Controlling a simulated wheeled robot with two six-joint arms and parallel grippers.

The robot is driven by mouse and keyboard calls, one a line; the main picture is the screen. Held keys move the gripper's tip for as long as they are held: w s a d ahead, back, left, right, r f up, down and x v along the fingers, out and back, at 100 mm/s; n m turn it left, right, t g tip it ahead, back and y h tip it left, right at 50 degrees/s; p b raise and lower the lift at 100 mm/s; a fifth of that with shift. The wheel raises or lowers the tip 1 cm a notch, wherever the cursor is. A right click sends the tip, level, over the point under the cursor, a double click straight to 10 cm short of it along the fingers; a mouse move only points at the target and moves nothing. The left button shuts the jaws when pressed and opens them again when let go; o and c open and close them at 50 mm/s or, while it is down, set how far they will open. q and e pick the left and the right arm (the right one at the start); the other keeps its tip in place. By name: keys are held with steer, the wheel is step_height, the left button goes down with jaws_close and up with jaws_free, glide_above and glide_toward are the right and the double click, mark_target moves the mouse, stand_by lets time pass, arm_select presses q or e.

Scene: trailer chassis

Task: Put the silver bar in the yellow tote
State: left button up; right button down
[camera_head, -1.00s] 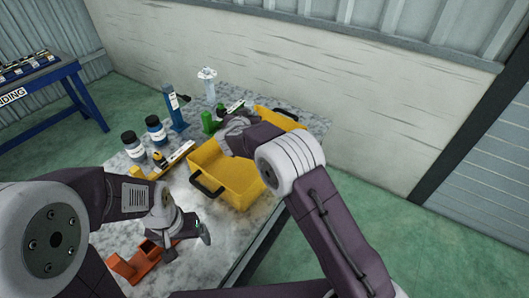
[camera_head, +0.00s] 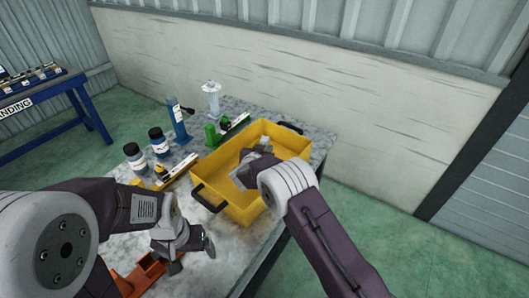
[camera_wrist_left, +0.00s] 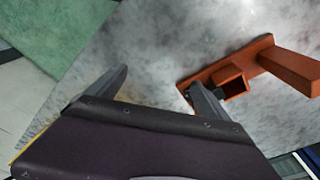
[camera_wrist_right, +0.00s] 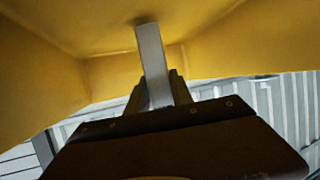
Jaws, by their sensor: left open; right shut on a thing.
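The silver bar (camera_wrist_right: 152,62) is between the fingers of my right gripper (camera_wrist_right: 158,88) in the right wrist view, its free end pointing into the yellow tote (camera_wrist_right: 60,65). In the head view the yellow tote (camera_head: 228,203) stands on the table with black handles. My right gripper (camera_head: 252,158) is over its interior, shut on the bar. Whether the bar touches the tote's floor I cannot tell. My left gripper (camera_head: 195,238) is open and empty above the table's near part. Its spread fingers (camera_wrist_left: 158,88) show in the left wrist view.
An orange holder (camera_head: 150,270) lies under my left gripper; it also shows in the left wrist view (camera_wrist_left: 295,68). Dark-lidded jars (camera_head: 159,141), a blue holder (camera_head: 179,122), a green holder (camera_head: 212,135) and a clear bottle (camera_head: 211,98) stand left of and behind the tote.

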arm_select(q)
steer(key=shift+f, duration=0.1)
arm_select(e)
steer(key=shift+f, duration=0.5)
arm_select(q)
steer(key=shift+w, duration=0.15)
arm_select(e)
steer(key=shift+w, duration=0.15)
steer(key=shift+f, duration=0.1)
steer(key=c, duration=1.1)
jaws_free()
steer(key=shift+r, duration=0.2)
arm_select(q)
steer(key=shift+f, duration=0.1)
arm_select(e)
steer(key=v, duration=0.7)
steer(key=shift+s, duration=0.35)
